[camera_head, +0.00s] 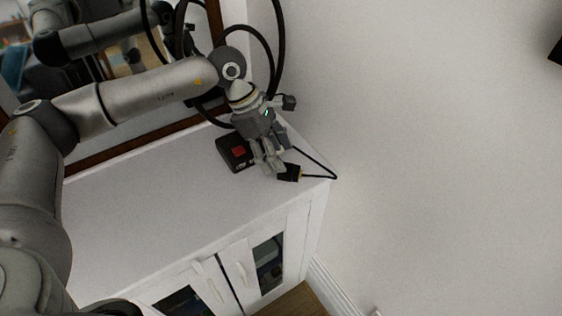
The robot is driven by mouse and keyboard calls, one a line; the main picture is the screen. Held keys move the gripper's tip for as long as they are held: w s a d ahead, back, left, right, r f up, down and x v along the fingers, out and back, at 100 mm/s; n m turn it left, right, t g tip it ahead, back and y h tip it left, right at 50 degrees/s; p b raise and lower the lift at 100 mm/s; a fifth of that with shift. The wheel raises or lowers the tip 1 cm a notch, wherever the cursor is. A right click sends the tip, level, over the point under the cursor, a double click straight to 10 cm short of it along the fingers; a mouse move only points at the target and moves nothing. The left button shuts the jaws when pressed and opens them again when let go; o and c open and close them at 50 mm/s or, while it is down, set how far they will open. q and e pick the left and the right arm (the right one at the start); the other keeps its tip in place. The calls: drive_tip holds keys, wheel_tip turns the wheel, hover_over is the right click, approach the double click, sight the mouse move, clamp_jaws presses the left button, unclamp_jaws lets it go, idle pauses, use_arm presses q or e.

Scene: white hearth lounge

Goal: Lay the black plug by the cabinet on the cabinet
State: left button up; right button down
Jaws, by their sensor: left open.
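The black plug (290,173) is at the right end of the white cabinet (165,205), over its top near the front right edge. A thin black cable runs from the plug to the right, past the cabinet's end, and bends back up behind my gripper. I cannot tell whether the plug rests fully on the top. My left gripper (270,168) points down over the cabinet top, open, with its fingertips right beside the plug's left end. Nothing shows held between the fingers. My right gripper is out of view.
A black box with a red patch (238,152) sits on the cabinet top just left of my gripper. A framed mirror (130,60) stands behind and reflects my arm. A white wall (430,150) is at the right. The cabinet's left top is clear.

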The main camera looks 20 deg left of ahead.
use_arm(q)
drive_tip(key=v, duration=0.4)
drive_tip(key=shift+s, duration=0.1)
idle(0.4)
